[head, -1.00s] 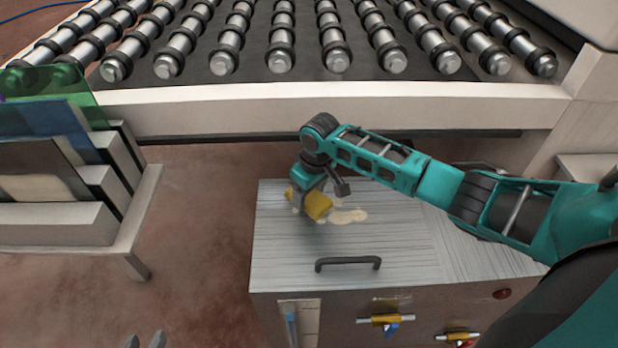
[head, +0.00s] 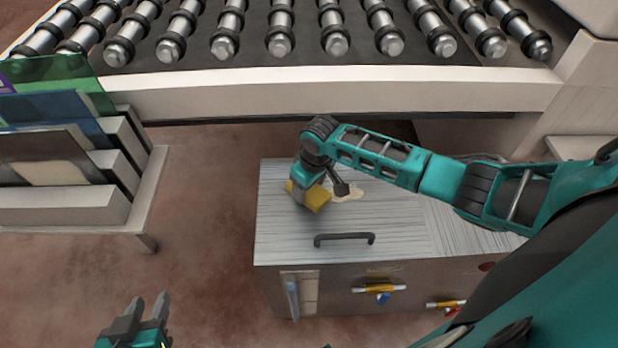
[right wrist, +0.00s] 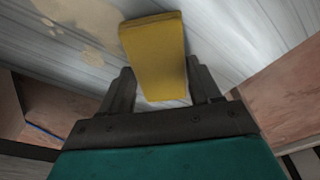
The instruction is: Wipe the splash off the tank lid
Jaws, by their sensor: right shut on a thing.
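The tank lid (head: 285,227) is a grey metal top with a dark handle (head: 344,239) near its front edge. A pale beige splash (head: 347,194) lies on it, partly hidden behind my right gripper; it also shows in the right wrist view (right wrist: 75,30). My right gripper (head: 308,190) is shut on a yellow sponge (head: 316,199), low over the lid at the splash's left side. The sponge shows between its fingers in the right wrist view (right wrist: 155,50). I cannot tell whether it touches the lid. My left gripper (head: 150,308) is open and empty over the floor.
A roller conveyor (head: 300,85) runs along the back. A rack (head: 70,205) with coloured glass sheets (head: 55,105) stands at the left. The floor between rack and tank is clear.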

